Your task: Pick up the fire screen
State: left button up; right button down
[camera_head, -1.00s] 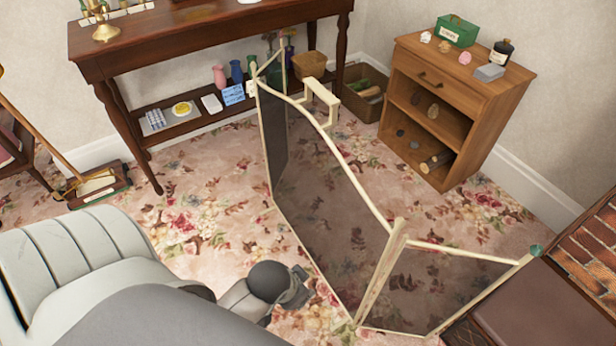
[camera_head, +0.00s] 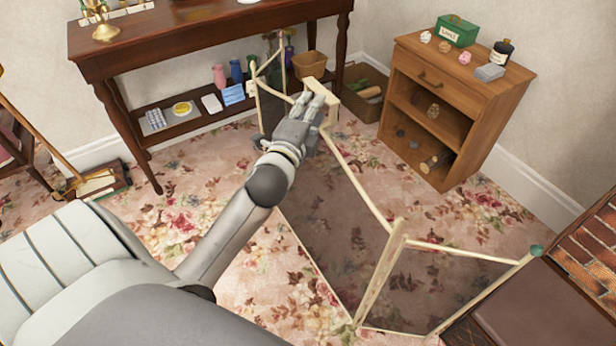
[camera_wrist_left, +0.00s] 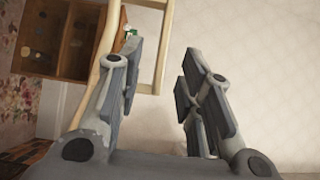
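The fire screen (camera_head: 352,182) stands upright on the carpet, with dark see-through mesh panels and cream-coloured rails. Its cream handle (camera_head: 331,105) sticks up from the top rail of the middle panel. My left gripper (camera_head: 314,98) is at this handle, its fingers just left of and partly over it. In the left wrist view, the left gripper (camera_wrist_left: 162,65) has its fingers apart with nothing between them near the palm. The handle (camera_wrist_left: 160,60) and rail show beyond and beside the left finger; contact cannot be told. My right gripper is not in view.
A dark wooden table (camera_head: 200,55) stands behind, with vases and small items on its lower shelf. A small wooden cabinet (camera_head: 455,90) is at the right rear, a wicker basket (camera_head: 362,95) beside it. Brickwork (camera_head: 590,245) is at the right edge.

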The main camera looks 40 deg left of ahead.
aim_at(322, 88)
pick_arm(q)
jog(key=x, duration=0.2)
jog(key=shift+w, duration=0.4)
jog(key=x, duration=0.4)
jog(key=shift+w+a+b, duration=0.15)
jog(key=shift+a+b, duration=0.05)
jog(key=shift+b, duration=0.1)
jog(key=shift+w, duration=0.3)
jog(key=shift+w+a, duration=0.1)
jog(key=shift+r, duration=0.1)
jog(key=c, duration=0.6)
grip_shut()
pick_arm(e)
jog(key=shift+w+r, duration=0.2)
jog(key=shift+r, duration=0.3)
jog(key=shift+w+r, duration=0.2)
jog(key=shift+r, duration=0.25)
pick_arm(q)
jog(key=shift+r, duration=0.25)
